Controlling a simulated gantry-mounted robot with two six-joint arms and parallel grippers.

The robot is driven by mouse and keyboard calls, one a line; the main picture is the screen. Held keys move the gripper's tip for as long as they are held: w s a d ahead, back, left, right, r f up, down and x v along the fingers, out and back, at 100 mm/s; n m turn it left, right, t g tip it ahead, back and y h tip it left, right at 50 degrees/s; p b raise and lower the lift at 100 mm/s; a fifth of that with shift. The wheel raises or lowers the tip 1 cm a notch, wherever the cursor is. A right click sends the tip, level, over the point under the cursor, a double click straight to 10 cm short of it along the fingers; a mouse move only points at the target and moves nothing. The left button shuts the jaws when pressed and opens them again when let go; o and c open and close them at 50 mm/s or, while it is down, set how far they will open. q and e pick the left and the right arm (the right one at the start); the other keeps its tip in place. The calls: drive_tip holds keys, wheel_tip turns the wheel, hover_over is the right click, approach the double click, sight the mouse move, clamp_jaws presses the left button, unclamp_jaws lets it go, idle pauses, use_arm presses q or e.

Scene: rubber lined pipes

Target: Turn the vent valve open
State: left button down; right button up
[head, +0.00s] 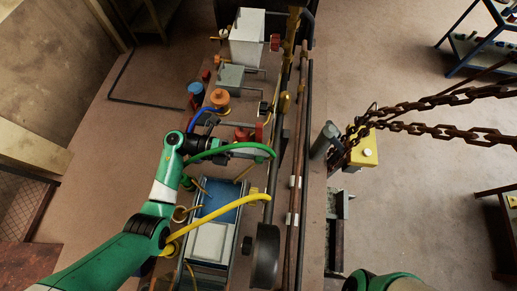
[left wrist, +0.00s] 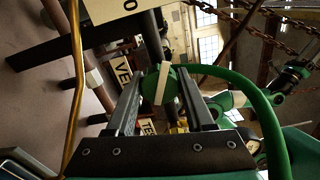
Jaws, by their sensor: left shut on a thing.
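The vent valve (left wrist: 163,84) shows in the left wrist view as a green round body with a pale bar handle across it. It lies between the two finger ends of my left gripper (left wrist: 160,77), which is shut on it. The bar stands nearly upright in that picture. A sign with the letters "VE" (left wrist: 122,76) is just left of the valve, partly hidden by a finger. In the head view my left gripper (head: 250,150) reaches right to the pipe rack, and the valve cannot be made out there. My right gripper is not seen; only a green part of that arm shows at the bottom.
A green hose (head: 232,147) arches over my left gripper. Long vertical pipes (head: 302,150) run along the rack's right side. Rusty chains (head: 440,100) hang at the right by a yellow box (head: 364,150).

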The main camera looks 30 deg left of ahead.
use_arm(q)
drive_tip(key=n+p, duration=0.2)
drive_tip(key=n, duration=0.2)
drive_tip(key=shift+n, duration=0.4)
idle(0.4)
drive_tip(key=shift+c, duration=1.4)
unclamp_jaws()
drive_tip(key=shift+a, duration=0.1)
drive_tip(key=b+v, duration=0.2)
drive_tip(key=v, duration=0.9)
drive_tip(key=shift+a, duration=0.2)
drive_tip(key=shift+s, duration=0.1)
